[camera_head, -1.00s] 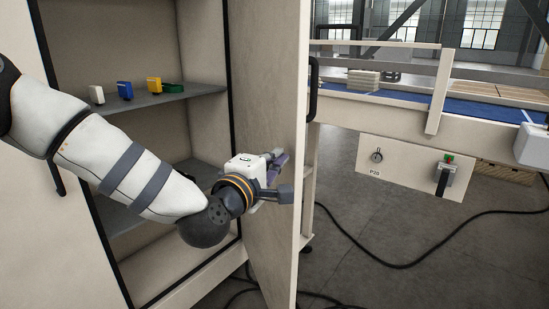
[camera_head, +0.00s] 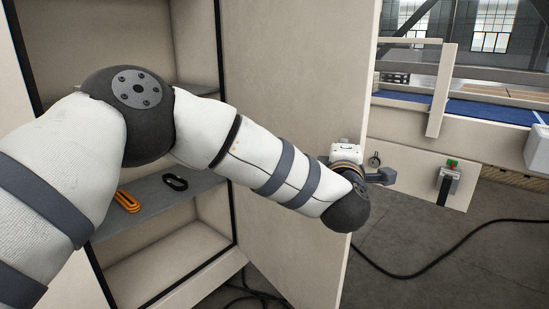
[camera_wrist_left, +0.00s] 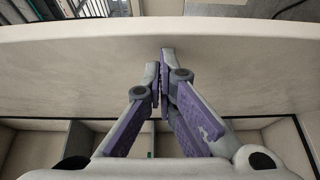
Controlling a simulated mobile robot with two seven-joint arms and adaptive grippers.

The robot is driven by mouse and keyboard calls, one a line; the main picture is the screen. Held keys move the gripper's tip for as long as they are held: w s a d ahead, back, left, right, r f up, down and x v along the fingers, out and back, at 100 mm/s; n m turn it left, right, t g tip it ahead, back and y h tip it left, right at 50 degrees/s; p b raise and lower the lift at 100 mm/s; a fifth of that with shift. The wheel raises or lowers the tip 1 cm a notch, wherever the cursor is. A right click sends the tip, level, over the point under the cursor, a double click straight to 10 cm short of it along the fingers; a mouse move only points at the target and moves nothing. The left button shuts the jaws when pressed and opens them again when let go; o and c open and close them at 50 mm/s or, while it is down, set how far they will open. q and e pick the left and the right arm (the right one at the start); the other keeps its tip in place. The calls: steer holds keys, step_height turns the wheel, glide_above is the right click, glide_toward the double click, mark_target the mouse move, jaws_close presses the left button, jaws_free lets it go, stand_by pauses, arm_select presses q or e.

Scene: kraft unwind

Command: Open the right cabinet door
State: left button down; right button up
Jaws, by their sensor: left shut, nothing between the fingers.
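The right cabinet door (camera_head: 285,85) stands wide open, a plain pale panel with its inner face towards me, to the right of the cabinet opening. My left arm reaches across the opening to the door. My left gripper (camera_head: 346,154) is by the free edge of the door in the head view, its fingers mostly hidden by the wrist. In the left wrist view, the left gripper (camera_wrist_left: 161,75) is shut and empty, with its fingertips at the face of the door (camera_wrist_left: 75,62); contact is hard to tell. My right gripper is out of view.
Inside the cabinet, a grey shelf (camera_head: 155,208) holds an orange item (camera_head: 127,202) and a black ring-like item (camera_head: 175,182). To the right stand a control panel (camera_head: 417,176) and a workbench with a blue surface (camera_head: 490,111). A black cable (camera_head: 420,273) lies on the floor.

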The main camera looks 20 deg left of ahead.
arm_select(q)
steer(key=shift+w+d+r, duration=0.15)
steer(key=shift+w+d, duration=0.05)
steer(key=shift+w, duration=0.1)
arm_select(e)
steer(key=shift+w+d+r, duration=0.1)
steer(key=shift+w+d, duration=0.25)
arm_select(q)
steer(key=shift+s+a, duration=0.1)
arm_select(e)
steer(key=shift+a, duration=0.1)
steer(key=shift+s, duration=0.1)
